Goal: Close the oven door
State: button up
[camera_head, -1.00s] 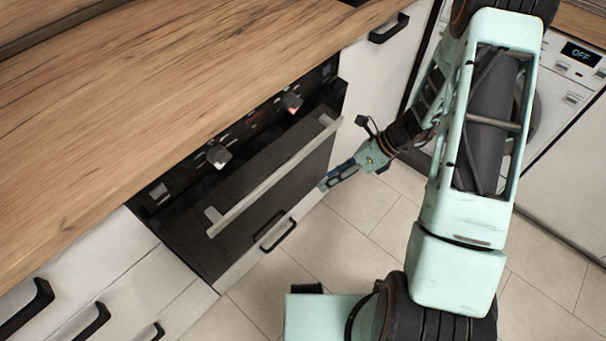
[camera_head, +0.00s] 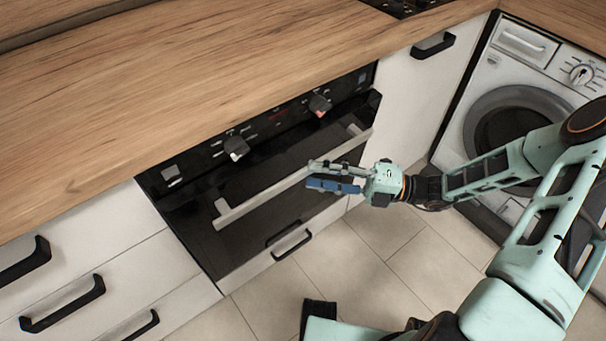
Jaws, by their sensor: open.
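The black oven door (camera_head: 262,222) sits under the worktop with a long silver handle (camera_head: 265,192) along its upper part. Its top right corner stands out a little from the control panel, so the door looks slightly ajar; the exact gap is hard to tell. My gripper (camera_head: 312,175) is open and empty, its fingers pointing left. It is in front of the right half of the door and overlaps the handle in the picture, hiding a piece of it. I cannot tell whether it touches the handle.
The control panel (camera_head: 255,125) has two protruding knobs above the door. A drawer with a black handle (camera_head: 292,246) is below it. White drawers (camera_head: 75,255) stand at left, a white cabinet (camera_head: 425,95) and a washing machine (camera_head: 510,75) at right. The tiled floor (camera_head: 385,265) in front is clear.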

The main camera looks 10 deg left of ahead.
aim_at(306, 174)
jog(key=shift+s+a+r, duration=0.1)
jog(key=shift+s+a, duration=0.1)
jog(key=shift+a, duration=1.8)
jog(key=shift+c, duration=0.7)
grip_shut()
